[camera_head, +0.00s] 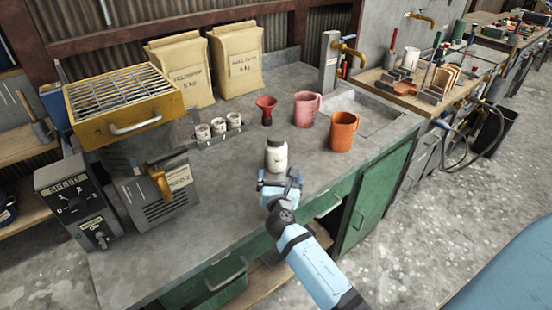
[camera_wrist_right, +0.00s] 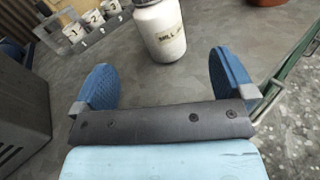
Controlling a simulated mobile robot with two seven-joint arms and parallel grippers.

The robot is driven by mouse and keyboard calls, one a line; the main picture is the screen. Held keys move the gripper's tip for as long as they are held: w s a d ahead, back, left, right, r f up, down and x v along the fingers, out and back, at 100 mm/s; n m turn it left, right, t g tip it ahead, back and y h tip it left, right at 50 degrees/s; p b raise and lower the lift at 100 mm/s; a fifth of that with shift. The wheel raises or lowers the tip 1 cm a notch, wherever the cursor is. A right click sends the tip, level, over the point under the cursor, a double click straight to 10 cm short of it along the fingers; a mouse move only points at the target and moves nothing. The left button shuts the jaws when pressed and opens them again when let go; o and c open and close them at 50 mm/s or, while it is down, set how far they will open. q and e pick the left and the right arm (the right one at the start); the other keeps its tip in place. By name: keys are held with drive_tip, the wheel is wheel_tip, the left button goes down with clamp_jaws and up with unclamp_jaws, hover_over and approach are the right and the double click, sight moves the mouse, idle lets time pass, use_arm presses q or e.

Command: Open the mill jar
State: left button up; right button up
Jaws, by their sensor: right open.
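My right gripper (camera_head: 280,178) is just in front of the jar, low over the counter. In the right wrist view my right gripper (camera_wrist_right: 165,78) has its two blue fingers wide apart, with nothing between them; the jar is just beyond. My left gripper is not in view.
An orange mug (camera_head: 343,132), a pink mug (camera_head: 307,109) and a red funnel (camera_head: 266,110) stand behind the jar. A rack of small white cups (camera_head: 218,128) is at the back left. A grey machine (camera_head: 150,195) stands at the left. The counter between machine and jar is clear.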

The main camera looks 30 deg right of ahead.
sight(275, 154)
drive_tip(key=shift+n, duration=0.7)
drive_tip(key=x, duration=0.8)
drive_tip(key=shift+w+a+r, duration=0.3)
drive_tip(key=shift+w+a, duration=0.05)
drive_tip(key=shift+a, duration=0.05)
drive_tip(key=shift+x, duration=3.15)
drive_tip(key=shift+s+d+r, duration=0.1)
drive_tip(key=shift+d+r, duration=0.05)
drive_tip(key=shift+r, duration=0.1)
drive_tip(key=c, duration=1.2)
drive_tip(key=shift+o, duration=0.2)
drive_tip(key=shift+r, duration=0.1)
